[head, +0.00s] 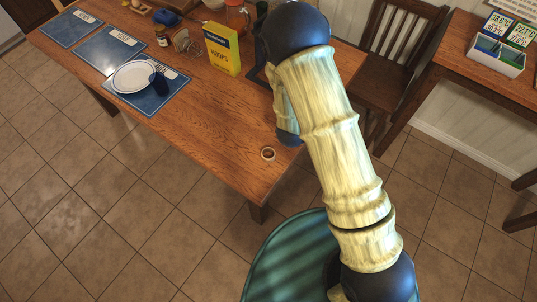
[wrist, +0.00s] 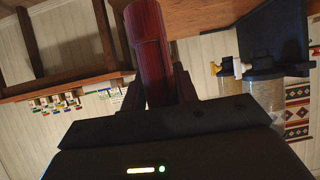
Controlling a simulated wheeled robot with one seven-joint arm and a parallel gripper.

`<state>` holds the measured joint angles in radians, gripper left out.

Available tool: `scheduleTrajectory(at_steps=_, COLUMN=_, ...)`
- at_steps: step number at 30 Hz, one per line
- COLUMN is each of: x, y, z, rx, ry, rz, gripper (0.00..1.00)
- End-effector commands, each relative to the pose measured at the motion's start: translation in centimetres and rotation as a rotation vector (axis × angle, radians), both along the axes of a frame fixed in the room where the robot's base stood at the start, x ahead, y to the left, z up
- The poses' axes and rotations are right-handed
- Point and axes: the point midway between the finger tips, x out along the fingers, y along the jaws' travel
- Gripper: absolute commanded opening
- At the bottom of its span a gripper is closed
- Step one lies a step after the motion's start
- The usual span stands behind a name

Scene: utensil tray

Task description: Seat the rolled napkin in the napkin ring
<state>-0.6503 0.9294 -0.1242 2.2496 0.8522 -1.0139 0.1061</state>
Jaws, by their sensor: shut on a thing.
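The rolled napkin (wrist: 149,45) is a dark red roll in the wrist view. My gripper (wrist: 157,88) is shut on it, one dark finger on each side, and the roll sticks out beyond the fingertips. In the head view my gripper and the napkin are hidden behind my arm. A small round ring (head: 268,153), which looks like the napkin ring, sits on the table near its front right corner, just left of my arm. The ring does not show in the wrist view, and I see no contact between it and the napkin.
The wooden table (head: 215,125) has clear room left of the ring. A yellow box (head: 222,49) stands farther back. A plate (head: 133,77) lies on a blue placemat (head: 160,103). A chair (head: 395,55) stands behind the table. Jars (wrist: 262,92) show right in the wrist view.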

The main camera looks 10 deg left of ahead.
Motion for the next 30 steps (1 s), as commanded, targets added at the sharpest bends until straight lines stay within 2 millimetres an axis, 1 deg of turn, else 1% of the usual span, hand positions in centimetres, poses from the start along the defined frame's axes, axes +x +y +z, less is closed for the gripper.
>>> scheduleTrajectory(at_steps=1, x=-0.7, y=1.6, z=0.6, rx=0.003, ry=-0.003, rz=-0.014, gripper=0.07)
scheduleTrajectory(at_steps=6, x=-3.6, y=5.5, z=1.5, rx=0.002, ry=-0.002, rz=-0.091, gripper=0.07)
scheduleTrajectory(at_steps=12, x=-7.8, y=9.7, z=1.9, rx=0.001, ry=-0.002, rz=-0.174, gripper=0.07)
scheduleTrajectory(at_steps=15, x=-9.5, y=11.1, z=1.9, rx=0.000, ry=-0.002, rz=-0.202, gripper=0.07)
scheduleTrajectory(at_steps=19, x=-10.7, y=12.0, z=1.8, rx=0.000, ry=-0.002, rz=-0.224, gripper=0.07)
scheduleTrajectory(at_steps=30, x=-10.8, y=12.0, z=1.5, rx=-0.002, ry=-0.001, rz=-0.227, gripper=0.07)
